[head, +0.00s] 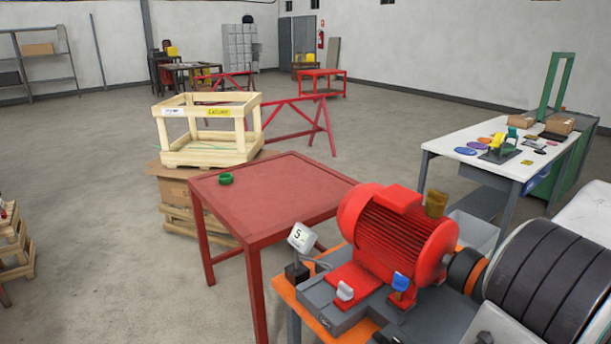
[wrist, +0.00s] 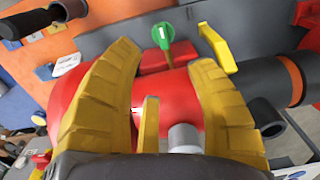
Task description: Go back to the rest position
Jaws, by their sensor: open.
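My gripper (wrist: 163,60) shows in the wrist view with its yellow ribbed fingers spread wide. It is open, and nothing is clasped between the fingers. The red motor (wrist: 155,92) lies beyond and between them; I cannot tell whether any finger touches it. A green knob (wrist: 163,36) stands past the fingertips, with a yellow lever (wrist: 218,48) to its right. A grey cylinder (wrist: 184,138) shows between the fingers. In the head view the red motor (head: 398,232) sits on a grey base at the lower right. I cannot make out my gripper clearly there.
A display (head: 301,237) and a blue-topped fitting (head: 401,281) stand near the motor. A wooden crate (head: 212,157) stands behind, and a white table (head: 455,140) at right. Open floor lies left.

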